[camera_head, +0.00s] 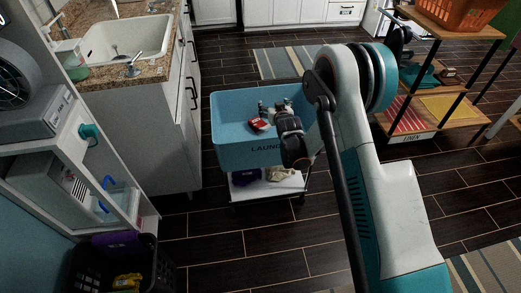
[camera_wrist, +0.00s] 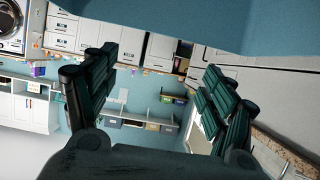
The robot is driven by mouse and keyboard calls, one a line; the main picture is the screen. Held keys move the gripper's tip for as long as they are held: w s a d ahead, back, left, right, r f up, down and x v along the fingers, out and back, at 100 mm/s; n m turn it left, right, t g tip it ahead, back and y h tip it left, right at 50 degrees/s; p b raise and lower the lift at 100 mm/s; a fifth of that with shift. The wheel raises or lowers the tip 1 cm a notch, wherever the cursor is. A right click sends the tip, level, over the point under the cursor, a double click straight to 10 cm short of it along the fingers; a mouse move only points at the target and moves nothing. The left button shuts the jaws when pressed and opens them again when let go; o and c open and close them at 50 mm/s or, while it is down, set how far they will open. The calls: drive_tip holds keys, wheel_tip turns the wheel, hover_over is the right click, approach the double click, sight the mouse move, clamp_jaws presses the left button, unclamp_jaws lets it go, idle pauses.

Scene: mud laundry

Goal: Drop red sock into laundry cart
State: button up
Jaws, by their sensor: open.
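The laundry cart (camera_head: 230,150) is a light blue bin with dark lettering on its front, on a wheeled frame with a white lower shelf. A small red item with a pale patch, likely the red sock (camera_head: 258,124), shows inside the bin's outline, just below and left of my gripper (camera_head: 275,107). Whether it rests on the bin floor is hard to tell. My gripper is over the bin. In the wrist view my gripper (camera_wrist: 160,95) has its dark fingers spread wide, with nothing between them. The sock is not visible there.
A counter with a sink (camera_head: 125,45) stands left of the cart. A dark basket (camera_head: 105,270) is at lower left. A wooden shelf (camera_head: 415,122) stands at right. A striped rug (camera_head: 280,62) lies behind the cart. Dark floor around the cart is mostly clear.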

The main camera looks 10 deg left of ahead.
drive_tip(key=v, duration=0.5)
drive_tip(key=shift+s, duration=0.15)
drive_tip(key=s+d+r+m+g+h, duration=0.1)
drive_tip(key=s+d+r, duration=0.6)
drive_tip(key=r, duration=0.5)
drive_tip(key=s+d+r+m+g+h, duration=0.1)
drive_tip(key=s+d+r+g, duration=0.1)
drive_tip(key=s+d+r, duration=0.75)
drive_tip(key=s+d+r+g+h, duration=0.1)
drive_tip(key=s+d, duration=0.2)
drive_tip(key=s, duration=1)
drive_tip(key=s+d+r+m+g, duration=0.1)
drive_tip(key=s+d+r+g, duration=0.1)
drive_tip(key=s, duration=1.1)
drive_tip(key=shift+s+d+r+h, duration=0.2)
drive_tip(key=shift+s+d+h, duration=0.2)
drive_tip(key=shift+d, duration=0.35)
drive_tip(key=shift+w, duration=0.1)
